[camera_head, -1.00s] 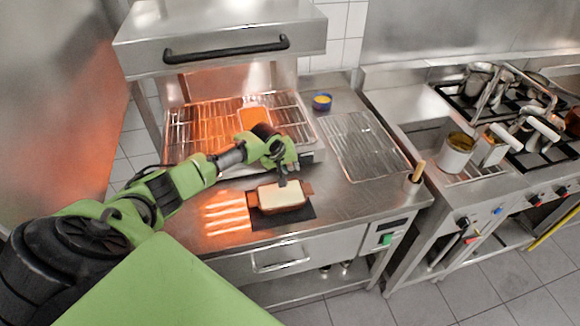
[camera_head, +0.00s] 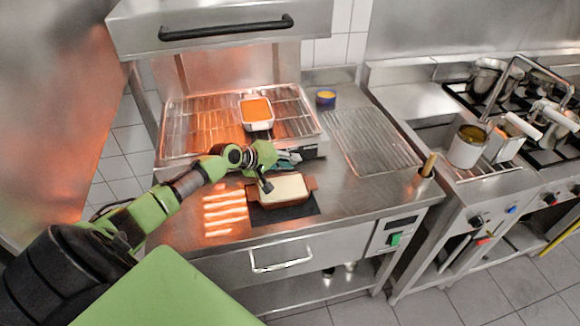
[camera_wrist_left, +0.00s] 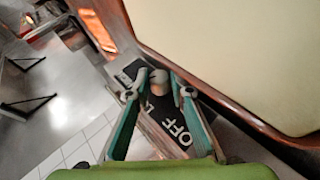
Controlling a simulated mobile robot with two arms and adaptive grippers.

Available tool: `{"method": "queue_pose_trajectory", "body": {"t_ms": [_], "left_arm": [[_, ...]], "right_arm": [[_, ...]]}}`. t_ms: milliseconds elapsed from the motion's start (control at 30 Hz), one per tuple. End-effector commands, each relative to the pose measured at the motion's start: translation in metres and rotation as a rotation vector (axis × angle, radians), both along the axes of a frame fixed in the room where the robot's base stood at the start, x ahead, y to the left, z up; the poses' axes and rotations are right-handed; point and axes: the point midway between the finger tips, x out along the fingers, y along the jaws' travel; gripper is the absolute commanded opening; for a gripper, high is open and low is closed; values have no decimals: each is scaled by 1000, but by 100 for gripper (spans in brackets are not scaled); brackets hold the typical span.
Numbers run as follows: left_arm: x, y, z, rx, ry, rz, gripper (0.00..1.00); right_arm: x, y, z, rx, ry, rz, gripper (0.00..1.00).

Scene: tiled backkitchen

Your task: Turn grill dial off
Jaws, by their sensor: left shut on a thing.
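The grill (camera_head: 212,45) glows orange over its wire racks. Its dial (camera_wrist_left: 158,82) shows in the left wrist view as a small rounded knob beside a black panel (camera_wrist_left: 180,125) with white OFF lettering. My left gripper (camera_wrist_left: 159,80) has one green finger on each side of the dial and is shut on it. I cannot read which way the dial points. My right gripper is not in view.
A brown container with a cream top (camera_head: 285,189) sits on a dark mat just in front of my gripper, very near it. A white dish of orange food (camera_head: 257,112) stands on the rack. A blue tin (camera_head: 326,98) and an empty wire rack (camera_head: 372,140) are to the right.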

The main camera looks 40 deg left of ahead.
Motion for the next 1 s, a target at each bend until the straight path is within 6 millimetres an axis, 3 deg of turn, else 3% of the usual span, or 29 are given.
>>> {"method": "queue_pose_trajectory", "body": {"t_ms": [433, 467, 500, 533, 1000], "left_arm": [[0, 1, 1, -6, -10, 1, 0], [0, 1, 1, -6, -10, 1, 23], [0, 1, 1, -6, -10, 1, 34], [0, 1, 1, -6, -10, 1, 37], [-7, 3, 4, -5, -6, 0, 37]], "right_arm": [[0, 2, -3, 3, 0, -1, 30], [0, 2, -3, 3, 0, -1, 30], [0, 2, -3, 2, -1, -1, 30], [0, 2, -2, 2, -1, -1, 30], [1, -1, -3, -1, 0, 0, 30]]}}
